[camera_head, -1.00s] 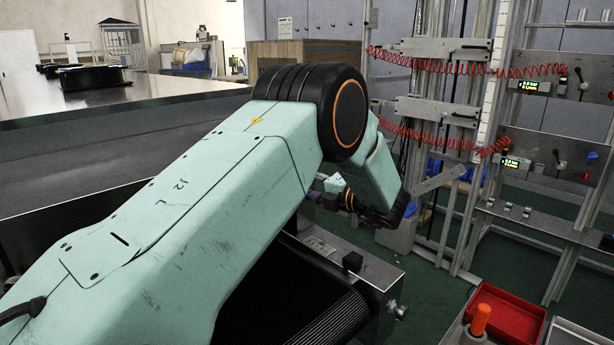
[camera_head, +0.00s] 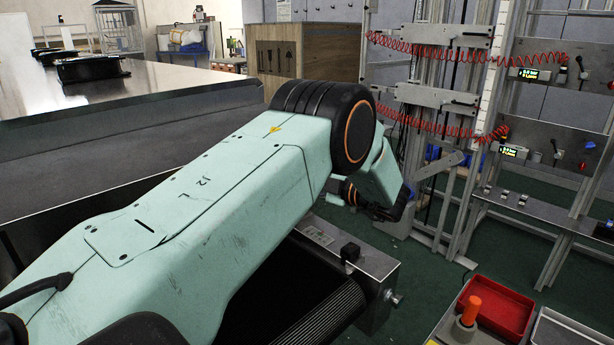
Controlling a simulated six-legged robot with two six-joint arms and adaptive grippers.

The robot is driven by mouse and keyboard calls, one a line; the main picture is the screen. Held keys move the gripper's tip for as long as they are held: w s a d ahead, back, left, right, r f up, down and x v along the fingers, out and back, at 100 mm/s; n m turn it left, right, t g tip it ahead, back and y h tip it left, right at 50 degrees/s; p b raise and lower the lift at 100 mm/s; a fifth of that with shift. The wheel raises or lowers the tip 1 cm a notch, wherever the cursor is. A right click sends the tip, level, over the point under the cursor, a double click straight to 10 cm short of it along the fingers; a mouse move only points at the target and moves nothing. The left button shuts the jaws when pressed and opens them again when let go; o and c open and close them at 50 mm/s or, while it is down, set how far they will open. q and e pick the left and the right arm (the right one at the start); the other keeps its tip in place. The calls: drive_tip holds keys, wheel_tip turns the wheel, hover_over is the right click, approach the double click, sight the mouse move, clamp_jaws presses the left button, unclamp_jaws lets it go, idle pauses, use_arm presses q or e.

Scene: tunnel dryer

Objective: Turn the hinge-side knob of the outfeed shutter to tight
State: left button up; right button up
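My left arm (camera_head: 230,180) reaches across from the left, bends at its black elbow and turns down to the wrist. My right gripper is out of the picture. Below the forearm is a steel housing (camera_head: 374,268) beside a dark ribbed belt. A small black knob (camera_head: 350,252) stands on its top and a round metal knob (camera_head: 396,298) sticks out of its right end. I cannot tell whether either is the hinge-side knob. The outfeed shutter cannot be made out.
A red tray (camera_head: 497,308) and an orange-topped peg (camera_head: 470,311) are at the lower right. A metal rack (camera_head: 455,150) with red coiled hoses and panels stands behind. A long dark machine top (camera_head: 150,95) fills the left. Green floor (camera_head: 430,270) is open between housing and rack.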

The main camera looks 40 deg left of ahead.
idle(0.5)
use_arm(q)
drive_tip(key=o, duration=1.1)
drive_tip(key=shift+f, duration=0.1)
drive_tip(key=shift+o, duration=0.2)
drive_tip(key=shift+d, duration=0.1)
drive_tip(key=d+r, duration=0.1)
drive_tip(key=d, duration=1)
drive_tip(key=shift+d+r, duration=0.2)
drive_tip(key=shift+d, duration=0.2)
